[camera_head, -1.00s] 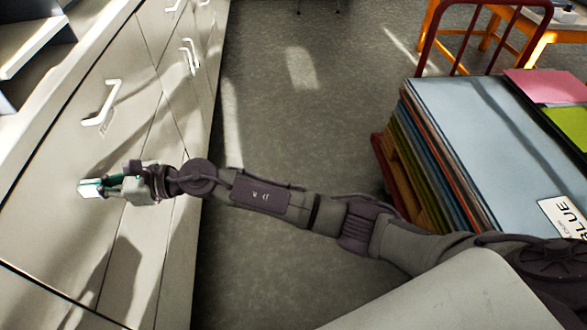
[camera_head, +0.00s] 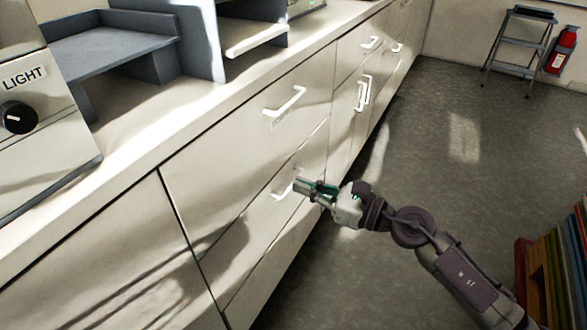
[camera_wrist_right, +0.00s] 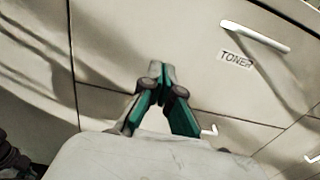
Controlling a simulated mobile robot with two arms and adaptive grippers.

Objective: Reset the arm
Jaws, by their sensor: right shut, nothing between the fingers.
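My right gripper (camera_head: 304,187) reaches in from the lower right in the head view, in front of the lower drawer of the white cabinet. A drawer handle (camera_head: 286,183) shows right beside its fingertips; I cannot tell whether they touch. In the right wrist view the green-sided fingers of the right gripper (camera_wrist_right: 161,70) meet at the tips, with nothing between them. A white drawer front with a handle (camera_wrist_right: 255,37) and a label reading TONER (camera_wrist_right: 235,59) shows beyond them. My left gripper is not in view.
The white cabinet (camera_head: 235,165) runs from lower left to upper right. A grey shelf unit (camera_head: 110,45) and a box with a knob marked LIGHT (camera_head: 30,110) stand on its top. A step ladder (camera_head: 515,65) and a fire extinguisher (camera_head: 562,50) are at the far right. The grey floor (camera_head: 440,160) is open.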

